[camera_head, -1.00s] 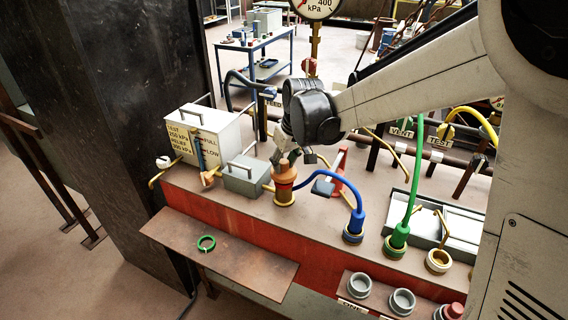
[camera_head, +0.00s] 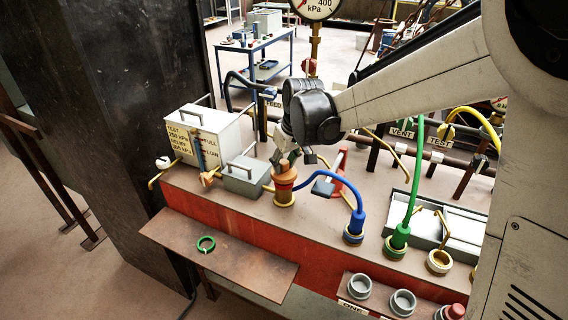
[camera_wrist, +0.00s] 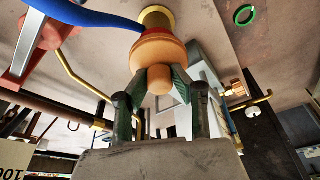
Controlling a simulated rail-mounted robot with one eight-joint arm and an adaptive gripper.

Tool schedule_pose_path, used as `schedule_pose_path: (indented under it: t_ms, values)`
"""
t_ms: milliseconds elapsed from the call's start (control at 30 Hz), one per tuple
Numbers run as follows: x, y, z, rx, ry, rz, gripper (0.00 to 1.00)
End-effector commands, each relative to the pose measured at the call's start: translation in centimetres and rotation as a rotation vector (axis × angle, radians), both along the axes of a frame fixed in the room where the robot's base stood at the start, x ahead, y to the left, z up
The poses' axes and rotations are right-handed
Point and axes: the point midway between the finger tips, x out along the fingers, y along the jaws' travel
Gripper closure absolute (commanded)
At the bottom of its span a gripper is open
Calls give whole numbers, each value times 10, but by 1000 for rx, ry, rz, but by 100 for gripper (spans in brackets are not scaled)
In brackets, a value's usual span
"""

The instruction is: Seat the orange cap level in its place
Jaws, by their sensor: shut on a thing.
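The orange cap (camera_head: 286,171) has a rounded body and a small knob on top. It sits on or just above a brass-collared socket (camera_head: 284,200) at the front of the bench, with a red band (camera_head: 284,186) between them. In the wrist view the cap (camera_wrist: 157,50) is in line with the brass collar (camera_wrist: 157,16). My gripper (camera_head: 287,154) is above the cap. In the wrist view its green-padded fingers (camera_wrist: 159,79) are shut on the cap's knob. I cannot tell whether the cap is fully down or exactly level.
A blue hose (camera_head: 335,176) bends close to the cap's right, into its own socket. A grey box (camera_head: 244,178) with a handle stands close on the left. A green hose (camera_head: 412,190) stands further right. A green ring (camera_head: 206,244) lies on the front shelf (camera_head: 240,265).

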Motion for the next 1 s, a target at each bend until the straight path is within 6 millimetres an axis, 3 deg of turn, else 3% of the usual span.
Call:
schedule_pose_path:
  t_ms: [1000]
  values:
    - [0, 0, -21, 0, 0, 0, 100]
